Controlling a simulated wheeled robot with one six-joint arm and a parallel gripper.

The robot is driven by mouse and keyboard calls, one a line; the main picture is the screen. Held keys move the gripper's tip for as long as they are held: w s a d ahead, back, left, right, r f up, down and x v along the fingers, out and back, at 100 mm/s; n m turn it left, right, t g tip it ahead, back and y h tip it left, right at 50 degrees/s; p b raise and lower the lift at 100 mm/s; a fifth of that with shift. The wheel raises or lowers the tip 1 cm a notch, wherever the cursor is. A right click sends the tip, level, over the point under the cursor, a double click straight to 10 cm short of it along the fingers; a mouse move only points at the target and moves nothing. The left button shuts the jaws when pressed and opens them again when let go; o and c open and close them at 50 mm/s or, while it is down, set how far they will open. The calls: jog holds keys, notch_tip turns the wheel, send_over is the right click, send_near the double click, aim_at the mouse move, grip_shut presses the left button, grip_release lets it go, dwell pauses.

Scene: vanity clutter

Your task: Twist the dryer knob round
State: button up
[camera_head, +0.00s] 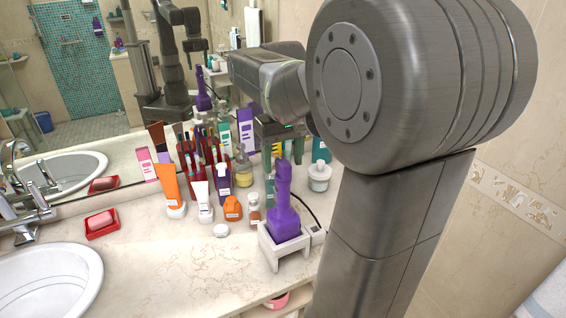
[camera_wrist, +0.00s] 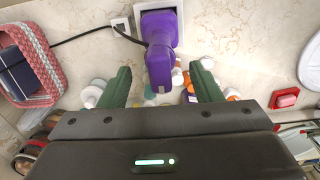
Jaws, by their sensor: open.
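The purple dryer (camera_head: 284,205) stands upright in a white holder (camera_head: 272,254) on the counter, its narrow end up. In the wrist view the dryer (camera_wrist: 160,62) lies between and beyond my fingertips, with its holder (camera_wrist: 179,29) around its far end. I cannot make out the knob as a separate part. My gripper (camera_wrist: 160,72) is open, its two green fingers apart, one on each side of the dryer's near end. No contact with the dryer shows.
Several bottles and tubes, including an orange tube (camera_head: 171,187), crowd the counter beside the dryer. A black cord (camera_wrist: 88,34) runs from a white socket plate (camera_wrist: 121,25). A pink basket (camera_wrist: 33,60) and a red soap dish (camera_wrist: 285,98) lie at the sides. The front counter is clear.

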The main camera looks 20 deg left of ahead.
jog(key=shift+r, duration=3.2)
jog(key=shift+f, duration=0.1)
notch_tip(320, 180, down, 8)
jog(key=shift+r, duration=0.25)
jog(key=shift+r+m+b, duration=0.25)
jog(key=shift+m+b, duration=0.6)
jog(key=shift+m, duration=0.25)
jog(key=shift+r, duration=0.1)
